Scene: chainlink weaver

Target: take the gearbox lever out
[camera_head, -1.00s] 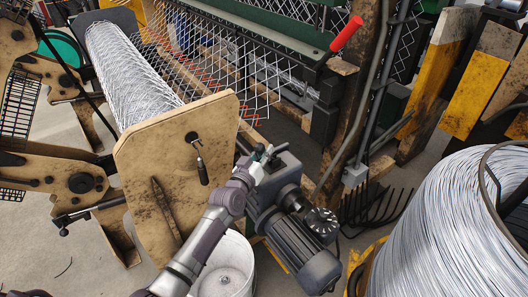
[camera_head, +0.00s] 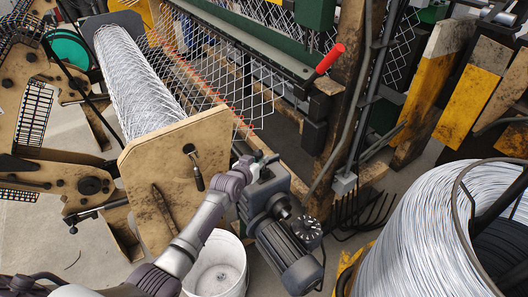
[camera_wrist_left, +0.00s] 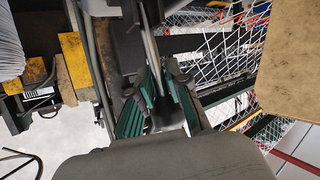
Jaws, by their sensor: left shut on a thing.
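The dark grey gearbox (camera_head: 268,186) with its ribbed motor (camera_head: 287,256) stands at the lower middle of the head view. My left gripper (camera_head: 262,164) is at the top of the gearbox, at its lever. In the left wrist view, the gripper's green-padded fingers (camera_wrist_left: 157,92) are shut around the lever (camera_wrist_left: 150,48), a slim grey rod. The lever's lower end is hidden between the fingers. In the head view the gripper mostly covers the lever. I cannot tell whether the lever is still seated. My right gripper is not in view.
A white bucket (camera_head: 219,266) is below. A large wire coil (camera_head: 430,240) fills the right. A red-handled lever (camera_head: 330,58) projects above the gearbox.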

